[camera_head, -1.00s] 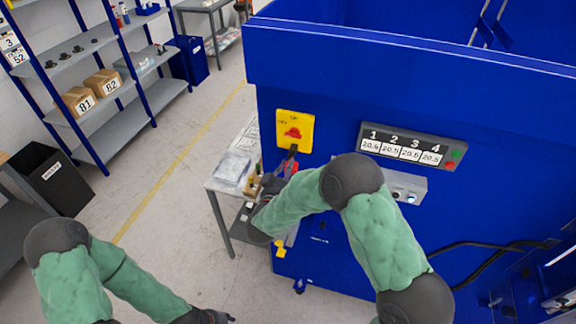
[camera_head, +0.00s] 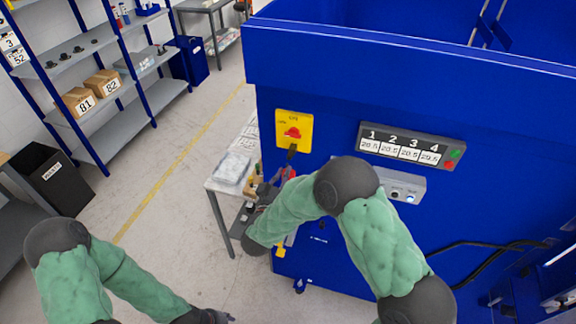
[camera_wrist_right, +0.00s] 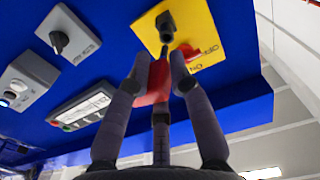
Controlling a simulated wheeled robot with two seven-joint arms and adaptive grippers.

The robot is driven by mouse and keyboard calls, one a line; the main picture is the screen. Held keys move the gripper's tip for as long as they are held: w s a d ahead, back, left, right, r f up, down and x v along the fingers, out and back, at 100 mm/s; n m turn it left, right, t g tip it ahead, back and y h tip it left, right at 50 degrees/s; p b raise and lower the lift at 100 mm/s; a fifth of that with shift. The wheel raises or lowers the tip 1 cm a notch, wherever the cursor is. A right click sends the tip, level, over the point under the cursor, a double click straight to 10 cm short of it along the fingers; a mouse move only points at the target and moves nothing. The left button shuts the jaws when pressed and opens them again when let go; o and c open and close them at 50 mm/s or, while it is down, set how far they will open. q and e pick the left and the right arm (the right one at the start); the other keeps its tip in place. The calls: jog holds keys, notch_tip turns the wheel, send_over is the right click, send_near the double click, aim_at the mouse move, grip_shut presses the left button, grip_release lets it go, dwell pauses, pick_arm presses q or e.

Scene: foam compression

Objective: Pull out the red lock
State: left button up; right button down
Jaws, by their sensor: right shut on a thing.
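The red lock (camera_wrist_right: 153,82) is between the dark fingers of my right gripper (camera_wrist_right: 160,80) in the right wrist view, and the gripper is shut on it. The lock is close to the yellow switch plate (camera_wrist_right: 190,28); I cannot tell whether it still touches it. In the head view the plate (camera_head: 306,118) with its red knob (camera_head: 292,132) is on the blue machine (camera_head: 300,70). My right gripper (camera_head: 284,174) is just below the plate, partly hidden by my own arm. My left gripper (camera_head: 222,318) is low at the bottom edge, mostly cut off.
A display panel (camera_head: 412,145) and a grey control box (camera_head: 403,185) are right of the yellow plate. A grey table (camera_head: 220,187) with small items stands beside the machine. Shelves (camera_head: 95,85) and a black bin (camera_head: 48,178) are at the left, with open floor between.

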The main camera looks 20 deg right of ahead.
jog(key=shift+v, duration=0.9)
